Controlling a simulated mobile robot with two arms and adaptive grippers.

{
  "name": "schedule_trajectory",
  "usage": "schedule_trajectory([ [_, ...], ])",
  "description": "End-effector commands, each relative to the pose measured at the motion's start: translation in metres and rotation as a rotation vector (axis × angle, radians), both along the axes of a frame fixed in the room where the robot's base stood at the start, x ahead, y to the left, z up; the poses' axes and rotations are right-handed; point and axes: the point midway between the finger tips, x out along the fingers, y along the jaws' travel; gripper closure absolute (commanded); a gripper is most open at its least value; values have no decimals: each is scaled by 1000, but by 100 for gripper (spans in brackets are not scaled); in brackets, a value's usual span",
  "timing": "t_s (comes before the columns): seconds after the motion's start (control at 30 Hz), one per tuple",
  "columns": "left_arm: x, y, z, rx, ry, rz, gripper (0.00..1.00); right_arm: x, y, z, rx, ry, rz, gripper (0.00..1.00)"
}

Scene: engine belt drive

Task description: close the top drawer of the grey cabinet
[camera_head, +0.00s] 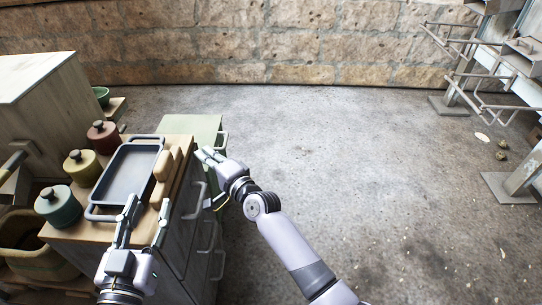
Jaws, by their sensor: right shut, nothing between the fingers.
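The grey cabinet (179,232) stands at the left under a wooden top. Its front faces right and carries several bar handles, one above another. The top drawer's handle (197,201) is highest on that front; I cannot tell how far that drawer stands out. My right gripper (203,153) is shut and empty, beside the far upper part of the front, its fingers pointing up and left. I cannot tell whether it touches the cabinet. My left gripper (149,202) is open and empty above the near end of the wooden top, its fingers spread apart.
A dark tray (128,174) lies on the wooden top beside tan rounded pieces (161,180). Lidded jars in green (58,208), yellow (82,170) and red (103,139) stand along its left. A pale green cabinet (190,128) stands behind. The floor at right is mostly clear.

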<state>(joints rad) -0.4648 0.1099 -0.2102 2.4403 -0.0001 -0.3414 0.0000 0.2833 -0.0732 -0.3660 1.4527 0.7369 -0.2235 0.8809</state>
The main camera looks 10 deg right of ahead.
Motion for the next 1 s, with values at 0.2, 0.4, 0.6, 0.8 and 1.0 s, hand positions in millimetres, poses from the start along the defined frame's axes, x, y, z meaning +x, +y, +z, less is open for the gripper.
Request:
schedule_trajectory([
  [0.2, 0, 0, 0, 0, -1, 0, 60, -1, 3, 0, 0, 1, 6, 100],
  [0.4, 0, 0, 0, 0, -1, 0, 60, -10, -2, -1, 1, 2, 6, 100],
  [0.6, 0, 0, 0, 0, -2, 0, 60, -42, -23, -1, 0, 1, 2, 100],
  [0.8, 0, 0, 0, 0, -2, 0, 60, -78, -45, -1, 0, 1, -1, 100],
  [1.0, 0, 0, 0, 0, -2, 0, 60, -100, -59, 0, 1, 0, -1, 100],
])
